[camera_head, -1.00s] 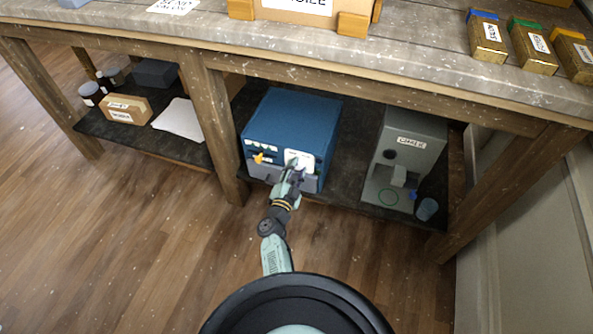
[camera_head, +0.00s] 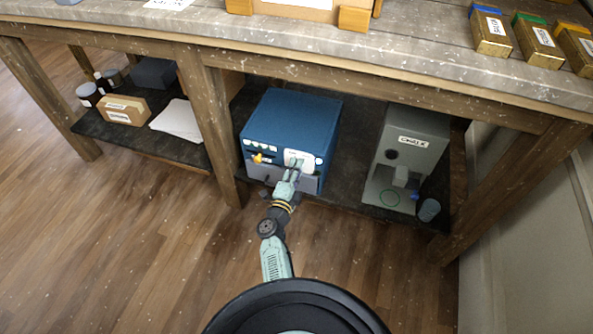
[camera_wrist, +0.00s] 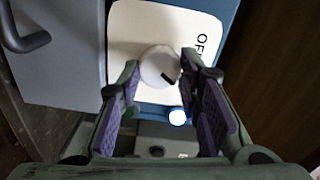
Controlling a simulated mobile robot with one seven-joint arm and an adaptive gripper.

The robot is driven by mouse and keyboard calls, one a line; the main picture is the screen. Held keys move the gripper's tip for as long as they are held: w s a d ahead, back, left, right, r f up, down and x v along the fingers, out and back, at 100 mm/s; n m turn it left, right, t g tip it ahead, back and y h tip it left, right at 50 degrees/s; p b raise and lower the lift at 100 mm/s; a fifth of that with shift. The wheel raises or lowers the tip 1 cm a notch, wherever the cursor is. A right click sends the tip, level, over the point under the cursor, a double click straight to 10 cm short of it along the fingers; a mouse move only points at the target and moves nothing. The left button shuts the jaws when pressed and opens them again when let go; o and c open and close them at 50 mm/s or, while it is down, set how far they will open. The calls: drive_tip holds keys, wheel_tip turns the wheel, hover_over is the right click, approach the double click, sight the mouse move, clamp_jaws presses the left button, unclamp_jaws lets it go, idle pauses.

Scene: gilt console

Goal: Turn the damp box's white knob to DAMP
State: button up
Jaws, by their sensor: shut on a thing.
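The damp box (camera_head: 295,118) is a blue cabinet with a white label panel (camera_head: 304,157), standing on the low shelf. My gripper (camera_head: 292,166) reaches its front panel. In the wrist view the round white knob (camera_wrist: 158,66) sits on the white plate (camera_wrist: 150,22), between the two purple-padded fingers of my gripper (camera_wrist: 161,68). The fingers are shut on the knob. Its black mark points toward the right and slightly down in that view. No DAMP label is readable.
A yellow knob (camera_head: 258,158) is on the box's front left. A grey machine (camera_head: 412,150) stands to the right, with a small cup (camera_head: 429,210). A wooden post (camera_head: 212,135) is close on the left. The tabletop (camera_head: 330,45) overhangs the shelf.

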idle(0.4)
drive_tip(key=o, duration=1.1)
drive_tip(key=shift+o, duration=0.2)
wheel_tip(320, 180, up, 10)
drive_tip(key=shift+a+r, duration=0.1)
